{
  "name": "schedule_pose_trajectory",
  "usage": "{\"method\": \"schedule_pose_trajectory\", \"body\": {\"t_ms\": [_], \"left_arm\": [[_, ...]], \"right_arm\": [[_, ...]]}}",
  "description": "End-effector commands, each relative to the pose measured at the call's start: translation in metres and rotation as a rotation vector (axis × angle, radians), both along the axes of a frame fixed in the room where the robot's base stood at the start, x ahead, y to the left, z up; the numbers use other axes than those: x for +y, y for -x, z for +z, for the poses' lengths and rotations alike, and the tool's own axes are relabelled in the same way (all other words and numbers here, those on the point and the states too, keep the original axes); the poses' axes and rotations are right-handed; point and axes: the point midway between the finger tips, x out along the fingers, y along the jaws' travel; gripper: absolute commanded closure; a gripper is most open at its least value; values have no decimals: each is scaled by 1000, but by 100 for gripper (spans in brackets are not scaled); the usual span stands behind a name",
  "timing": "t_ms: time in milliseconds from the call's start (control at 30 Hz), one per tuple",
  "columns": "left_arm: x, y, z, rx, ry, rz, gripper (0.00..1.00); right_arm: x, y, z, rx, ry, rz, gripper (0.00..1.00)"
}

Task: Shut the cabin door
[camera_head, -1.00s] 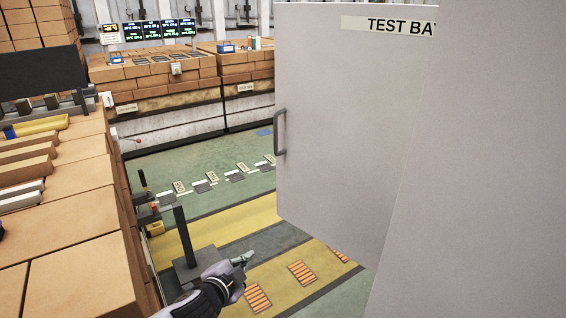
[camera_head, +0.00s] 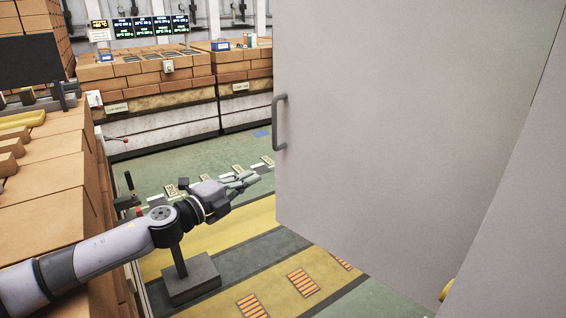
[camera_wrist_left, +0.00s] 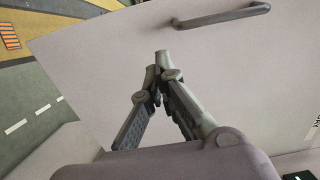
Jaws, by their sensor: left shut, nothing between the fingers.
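The cabin door (camera_head: 400,130) is a large pale grey panel standing open on the right of the head view. Its dark handle (camera_head: 276,122) is on its left edge. My left gripper (camera_head: 254,178) is shut and empty, just left of the door's edge and below the handle. In the left wrist view the shut fingers (camera_wrist_left: 158,60) show against the door panel (camera_wrist_left: 90,60), with the handle (camera_wrist_left: 222,16) beyond them at the top. I cannot tell whether the fingers touch the door. My right gripper does not show.
A brick-stacked bench (camera_head: 60,200) runs along the left, under my left arm. A dark post on a block base (camera_head: 190,278) stands on the floor below the arm. Brick-topped counters (camera_head: 160,120) stand at the back. The green floor (camera_head: 170,165) between is mostly open.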

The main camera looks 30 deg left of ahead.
Motion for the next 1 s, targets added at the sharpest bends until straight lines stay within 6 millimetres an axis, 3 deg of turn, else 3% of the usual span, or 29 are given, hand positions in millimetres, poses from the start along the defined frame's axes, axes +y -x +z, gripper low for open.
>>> {"method": "schedule_pose_trajectory", "body": {"t_ms": [100,200,700,1000], "left_arm": [[-4,-12,6,-3,3,0,100],[-7,-25,7,-4,3,1,100],[-31,-106,4,-2,1,0,100],[-36,-125,1,0,0,0,100]], "right_arm": [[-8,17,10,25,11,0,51],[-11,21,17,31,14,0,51],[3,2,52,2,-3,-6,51],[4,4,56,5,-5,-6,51]]}}
